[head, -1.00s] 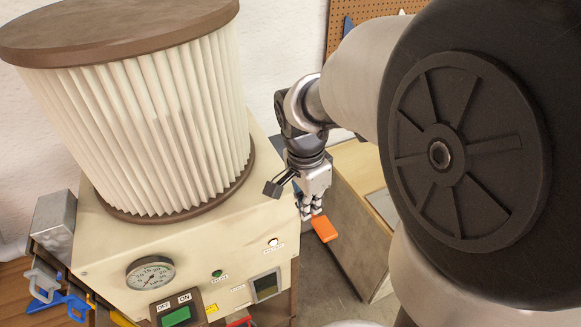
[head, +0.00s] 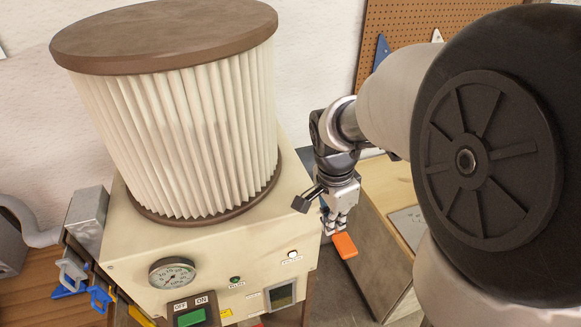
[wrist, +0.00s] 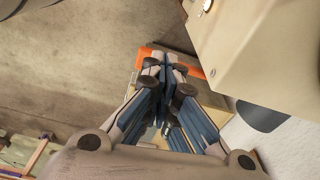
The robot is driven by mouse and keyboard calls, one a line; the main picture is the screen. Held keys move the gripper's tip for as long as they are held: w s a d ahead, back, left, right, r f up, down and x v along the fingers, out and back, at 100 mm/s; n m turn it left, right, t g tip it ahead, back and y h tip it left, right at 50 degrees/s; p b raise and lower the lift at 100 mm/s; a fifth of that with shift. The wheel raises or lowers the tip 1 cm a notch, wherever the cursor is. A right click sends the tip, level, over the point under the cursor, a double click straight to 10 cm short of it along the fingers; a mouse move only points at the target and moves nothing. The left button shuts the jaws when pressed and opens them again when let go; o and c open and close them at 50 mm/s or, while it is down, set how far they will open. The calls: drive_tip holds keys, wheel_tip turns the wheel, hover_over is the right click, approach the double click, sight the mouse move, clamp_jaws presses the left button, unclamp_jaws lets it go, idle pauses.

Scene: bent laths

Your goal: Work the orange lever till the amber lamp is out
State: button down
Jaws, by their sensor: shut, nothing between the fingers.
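The orange lever (head: 345,245) sticks out beside the right side of the cream machine, its flat orange end uppermost in the head view. My gripper (head: 337,226) is just above and left of it, fingers pointing down. In the wrist view, my gripper's fingertips (wrist: 165,64) are together and empty. The orange lever (wrist: 146,54) shows behind them on both sides; I cannot tell whether they touch it. A small round lamp (head: 292,254) on the machine's front looks bright and whitish; I see no clear amber colour. Its label is too small to read.
The machine (head: 134,252) carries a large pleated filter (head: 185,130). Its front has a gauge (head: 172,273), a small green lamp (head: 235,280), a green OFF/ON switch (head: 191,317) and a small screen (head: 282,295). A wooden cabinet (head: 372,232) stands close at the right.

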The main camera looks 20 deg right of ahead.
sight(343, 244)
drive_tip(key=d+p, duration=0.1)
drive_tip(key=p, duration=0.2)
drive_tip(key=d+f+p, duration=0.1)
drive_tip(key=d+p, duration=0.1)
drive_tip(key=p, duration=0.1)
drive_tip(key=shift+w+f+p, duration=0.15)
drive_tip(key=shift+p, duration=0.2)
drive_tip(key=shift+d+f+b, duration=0.2)
drive_tip(key=shift+f+b, duration=0.55)
drive_tip(key=shift+f, duration=1)
drive_tip(key=shift+d+f+b, duration=0.2)
drive_tip(key=shift+f+b, duration=0.5)
drive_tip(key=shift+f, duration=1.05)
